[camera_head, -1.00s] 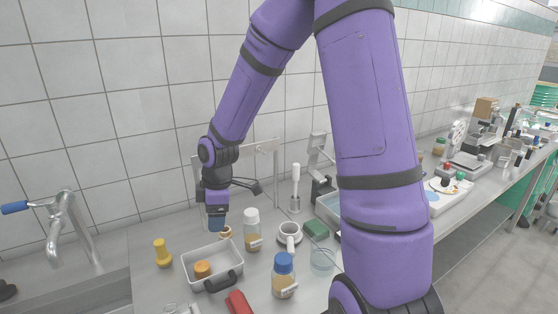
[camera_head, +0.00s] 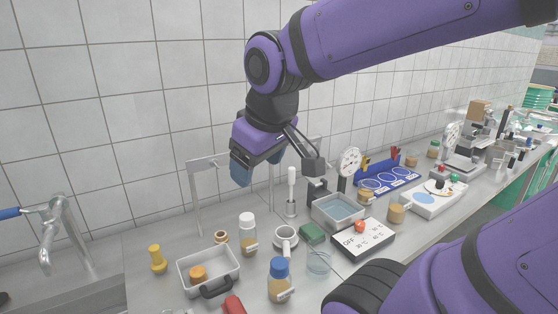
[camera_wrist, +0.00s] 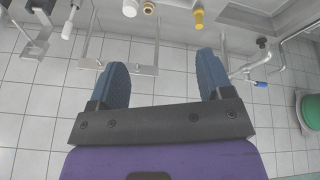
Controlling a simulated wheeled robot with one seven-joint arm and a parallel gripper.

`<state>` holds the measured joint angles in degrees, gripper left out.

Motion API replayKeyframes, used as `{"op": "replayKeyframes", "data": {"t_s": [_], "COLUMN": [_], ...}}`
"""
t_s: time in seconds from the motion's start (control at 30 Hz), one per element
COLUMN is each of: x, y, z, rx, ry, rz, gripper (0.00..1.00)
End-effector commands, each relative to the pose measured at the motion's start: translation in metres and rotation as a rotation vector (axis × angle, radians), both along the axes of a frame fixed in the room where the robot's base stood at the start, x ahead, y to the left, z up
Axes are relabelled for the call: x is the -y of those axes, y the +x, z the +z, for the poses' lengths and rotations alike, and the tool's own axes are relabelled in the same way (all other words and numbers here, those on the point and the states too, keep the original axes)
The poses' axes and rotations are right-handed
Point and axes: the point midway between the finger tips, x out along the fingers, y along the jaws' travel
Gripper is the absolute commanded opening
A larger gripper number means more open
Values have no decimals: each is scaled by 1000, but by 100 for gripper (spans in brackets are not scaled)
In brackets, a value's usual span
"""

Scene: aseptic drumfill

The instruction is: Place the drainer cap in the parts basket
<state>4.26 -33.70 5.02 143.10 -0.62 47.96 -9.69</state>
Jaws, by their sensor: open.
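The parts basket (camera_head: 233,270) is a light grey tray with a black handle at the front left of the bench. An orange-tan round cap (camera_head: 198,272) sits inside it. A small tan ring-shaped piece (camera_head: 221,237) stands on the bench just behind the basket; it also shows at the top of the wrist view (camera_wrist: 149,8). I cannot tell which of these is the drainer cap. My gripper (camera_head: 257,172) is raised well above the bench, behind and right of the basket. In the wrist view its blue fingers (camera_wrist: 165,80) are wide apart with nothing between them.
A yellow piece (camera_head: 158,258) stands left of the basket. A white-capped bottle (camera_head: 248,235) and a blue-capped bottle (camera_head: 280,282) stand right of it. A metal frame (camera_head: 196,198) rises behind. A red object (camera_head: 233,305) lies in front, and a sink tap (camera_head: 55,235) is far left.

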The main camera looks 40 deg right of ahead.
Motion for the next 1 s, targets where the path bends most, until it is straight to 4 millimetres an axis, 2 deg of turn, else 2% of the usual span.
{"op": "replayKeyframes", "data": {"t_s": [0.1,0.3,1.0], "x": [1,4,4], "y": [-25,-46,-49], "z": [11,17,17], "rx": [44,70,72], "ry": [60,123,132], "rz": [-74,-146,-156], "gripper": [73,73,73]}}
